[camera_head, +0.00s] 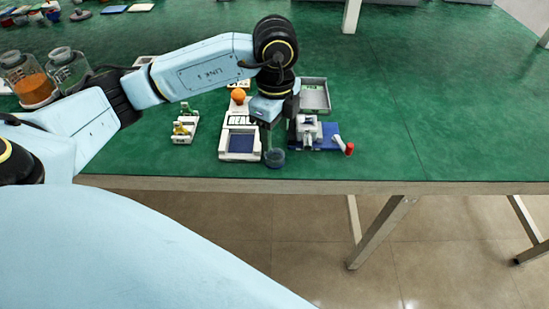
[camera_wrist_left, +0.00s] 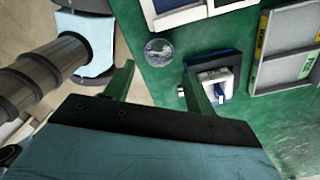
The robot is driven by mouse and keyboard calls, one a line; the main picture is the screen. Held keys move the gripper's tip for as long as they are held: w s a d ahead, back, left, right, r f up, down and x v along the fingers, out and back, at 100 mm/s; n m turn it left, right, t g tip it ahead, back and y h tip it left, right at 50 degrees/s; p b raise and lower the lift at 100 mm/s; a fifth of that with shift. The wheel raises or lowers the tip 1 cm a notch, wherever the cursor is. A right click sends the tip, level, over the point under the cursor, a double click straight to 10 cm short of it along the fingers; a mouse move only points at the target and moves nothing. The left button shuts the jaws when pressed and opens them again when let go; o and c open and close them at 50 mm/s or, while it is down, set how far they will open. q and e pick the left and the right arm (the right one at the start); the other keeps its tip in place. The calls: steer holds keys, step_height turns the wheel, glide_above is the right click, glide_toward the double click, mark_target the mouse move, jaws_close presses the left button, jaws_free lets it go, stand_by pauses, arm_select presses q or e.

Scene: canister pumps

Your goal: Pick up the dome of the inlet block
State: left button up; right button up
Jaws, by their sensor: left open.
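A clear, rounded dome (camera_head: 274,158) sits on the green table near its front edge. It also shows in the left wrist view as a clear round piece (camera_wrist_left: 158,52). My left gripper (camera_head: 271,140) is open and points down just above the dome. In the left wrist view its two fingers (camera_wrist_left: 158,82) are spread, with the dome lying ahead between their tips and apparently not touched. The white block on a blue base (camera_head: 308,130), which may be the inlet block, stands to the right of the gripper. My right gripper is not in view.
A white and blue panel device (camera_head: 240,145) stands close left of the dome. A grey tray (camera_head: 314,95) lies behind. A red-knobbed handle (camera_head: 348,149) juts out right. A small fixture (camera_head: 185,129) with yellow parts stands left. The table's right side is clear.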

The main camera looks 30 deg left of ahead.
mark_target(275, 154)
arm_select(q)
step_height(275, 154, down, 5)
steer(key=shift+s+f+b, duration=0.1)
steer(key=shift+f+b, duration=0.05)
steer(key=shift+b, duration=0.55)
steer(key=shift+f, duration=0.65)
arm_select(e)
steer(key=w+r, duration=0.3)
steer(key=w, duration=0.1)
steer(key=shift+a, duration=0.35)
arm_select(q)
steer(key=c, duration=0.7)
